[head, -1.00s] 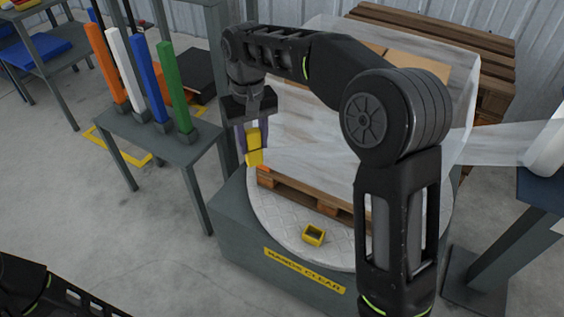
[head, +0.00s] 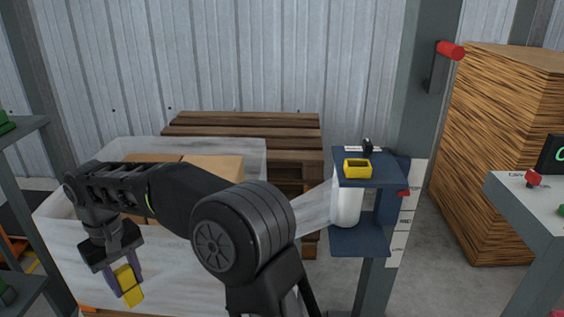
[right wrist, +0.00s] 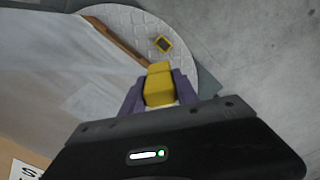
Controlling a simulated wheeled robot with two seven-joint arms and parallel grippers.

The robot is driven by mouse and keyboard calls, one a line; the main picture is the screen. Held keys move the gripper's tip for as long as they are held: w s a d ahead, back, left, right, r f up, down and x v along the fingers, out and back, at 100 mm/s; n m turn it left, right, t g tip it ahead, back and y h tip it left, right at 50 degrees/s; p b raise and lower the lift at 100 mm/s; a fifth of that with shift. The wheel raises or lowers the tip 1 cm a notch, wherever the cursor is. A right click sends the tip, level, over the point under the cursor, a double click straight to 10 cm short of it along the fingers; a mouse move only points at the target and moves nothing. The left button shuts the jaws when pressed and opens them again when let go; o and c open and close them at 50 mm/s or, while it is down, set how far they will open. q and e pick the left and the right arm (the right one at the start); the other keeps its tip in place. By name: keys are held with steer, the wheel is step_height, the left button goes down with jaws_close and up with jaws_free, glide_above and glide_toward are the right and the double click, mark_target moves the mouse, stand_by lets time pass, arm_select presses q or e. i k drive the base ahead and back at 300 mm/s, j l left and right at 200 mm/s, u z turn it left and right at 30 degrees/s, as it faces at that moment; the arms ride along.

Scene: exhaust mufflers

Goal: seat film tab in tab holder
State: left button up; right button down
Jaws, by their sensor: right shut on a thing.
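My right gripper (head: 123,277) is shut on the yellow film tab (head: 131,293), beside the front of the wrapped load. The tab (right wrist: 159,88) shows between the purple fingers in the right wrist view. One yellow open-topped holder (head: 357,169) sits on the blue film carriage (head: 345,182), apart from the tab. Another small yellow open-topped holder (right wrist: 163,45) lies on the turntable (right wrist: 190,62) beyond the tab. I cannot tell which one is the tab holder. My left gripper is not in view.
A translucent film sheet (head: 314,210) runs from the white roll (head: 347,205) towards the wrapped load (head: 190,262); my right arm crosses in front of it. A grey post (head: 425,90) stands behind the carriage. A control stand (head: 530,205) is at the right.

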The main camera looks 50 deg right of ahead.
mark_target(355, 234)
steer(key=k+l, duration=0.2)
steer(key=l, duration=0.2)
steer(key=k+l, duration=0.45)
steer(key=l, duration=0.3)
steer(key=k+l+z, duration=0.1)
steer(key=l, duration=0.3)
steer(key=k, duration=0.1)
